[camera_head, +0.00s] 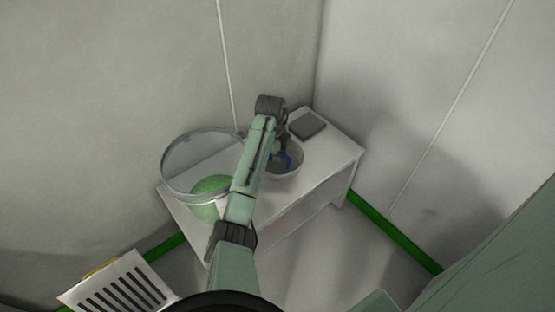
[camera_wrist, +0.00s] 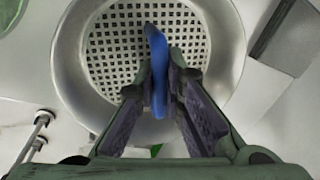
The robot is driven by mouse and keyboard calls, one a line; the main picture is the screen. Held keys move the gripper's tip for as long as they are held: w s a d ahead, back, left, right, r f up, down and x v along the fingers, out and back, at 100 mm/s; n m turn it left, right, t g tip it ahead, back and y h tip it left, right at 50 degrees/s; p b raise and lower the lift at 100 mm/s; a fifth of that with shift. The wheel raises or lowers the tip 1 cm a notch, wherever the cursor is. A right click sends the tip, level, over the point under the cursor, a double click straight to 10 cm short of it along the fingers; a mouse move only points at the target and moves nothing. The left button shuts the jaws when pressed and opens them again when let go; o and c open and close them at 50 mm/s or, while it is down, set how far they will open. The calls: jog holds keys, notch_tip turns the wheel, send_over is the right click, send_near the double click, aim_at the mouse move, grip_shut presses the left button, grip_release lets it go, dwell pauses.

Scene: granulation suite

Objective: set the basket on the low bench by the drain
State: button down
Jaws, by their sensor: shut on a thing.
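The basket (camera_head: 291,172) is a round, pale grey bowl over the right half of the low white bench (camera_head: 318,172). In the wrist view the basket (camera_wrist: 106,50) shows a perforated floor and a wide smooth wall. My gripper (camera_wrist: 160,80) is shut on an upright blue handle (camera_wrist: 157,55) above the middle of the basket. The handle's join to the basket is hidden. In the head view my gripper (camera_head: 283,152) reaches down over the basket, partly hidden by my arm. I cannot tell whether the basket touches the bench top. A slotted grate (camera_head: 122,292), perhaps the drain, is at lower left.
A large round sieve-like ring (camera_head: 170,184) and a green rounded thing (camera_head: 210,187) are at the bench's left end. A dark grey flat block (camera_head: 308,124) lies behind the basket, close to it. Walls close in behind and to the right. The bench's front right is bare.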

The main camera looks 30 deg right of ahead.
aim_at(278, 164)
jog(key=shift+a+x, duration=0.15)
jog(key=shift+x, duration=0.65)
jog(key=shift+a+x, duration=0.15)
jog(key=shift+x, duration=0.65)
jog(key=shift+s+f, duration=0.15)
jog(key=shift+f, duration=0.15)
jog(key=c, duration=1.7)
grip_release()
jog(key=v, duration=1.2)
jog(key=shift+r+b, duration=0.25)
jog(key=shift+b, duration=0.05)
